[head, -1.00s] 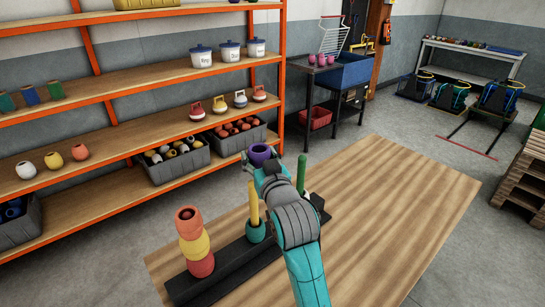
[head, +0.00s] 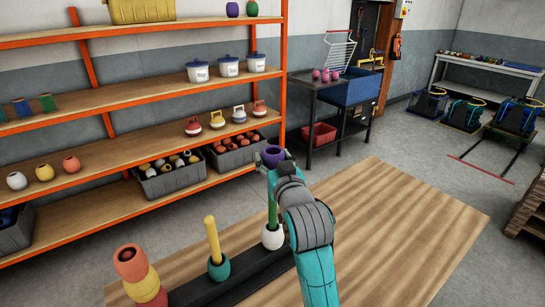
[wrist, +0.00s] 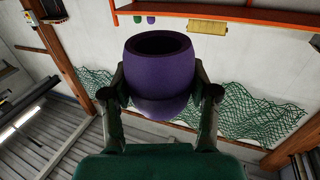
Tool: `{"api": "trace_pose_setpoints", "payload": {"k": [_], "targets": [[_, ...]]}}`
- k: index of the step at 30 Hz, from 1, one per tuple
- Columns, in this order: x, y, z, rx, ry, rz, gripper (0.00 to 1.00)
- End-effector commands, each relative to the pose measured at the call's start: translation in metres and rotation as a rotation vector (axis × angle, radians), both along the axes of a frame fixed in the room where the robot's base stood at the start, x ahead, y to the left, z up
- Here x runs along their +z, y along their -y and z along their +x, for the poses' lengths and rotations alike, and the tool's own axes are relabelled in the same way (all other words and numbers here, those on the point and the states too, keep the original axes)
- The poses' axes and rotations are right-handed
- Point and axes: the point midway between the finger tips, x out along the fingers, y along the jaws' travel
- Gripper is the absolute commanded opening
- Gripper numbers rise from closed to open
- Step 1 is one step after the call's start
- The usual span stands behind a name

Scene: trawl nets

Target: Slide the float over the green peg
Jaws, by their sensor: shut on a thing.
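My gripper (head: 273,166) is shut on a purple float (head: 272,155), with a finger on each side. The float's dark hole faces up in the wrist view (wrist: 160,75). The green peg (head: 272,212) stands on a dark base bar (head: 240,273), with a white float (head: 273,236) around its foot. In the head view the purple float shows just above the peg's top; whether it is directly over it in depth I cannot tell. My gripper and arm partly cover the peg's upper end. The peg does not show in the wrist view.
A yellow peg (head: 212,238) with a teal float (head: 218,267) stands left of the green peg. A stack with an orange-red float (head: 130,262) on top stands further left. The wooden table (head: 410,225) is clear on the right. Shelves (head: 130,100) stand behind.

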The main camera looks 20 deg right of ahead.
Motion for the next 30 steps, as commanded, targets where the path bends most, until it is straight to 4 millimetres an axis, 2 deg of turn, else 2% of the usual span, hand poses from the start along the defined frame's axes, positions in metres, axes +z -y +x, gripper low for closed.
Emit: {"api": "trace_pose_setpoints", "payload": {"k": [30], "targets": [[-0.062,0.000,0.000,0.000,-0.001,0.000,0.20]]}}
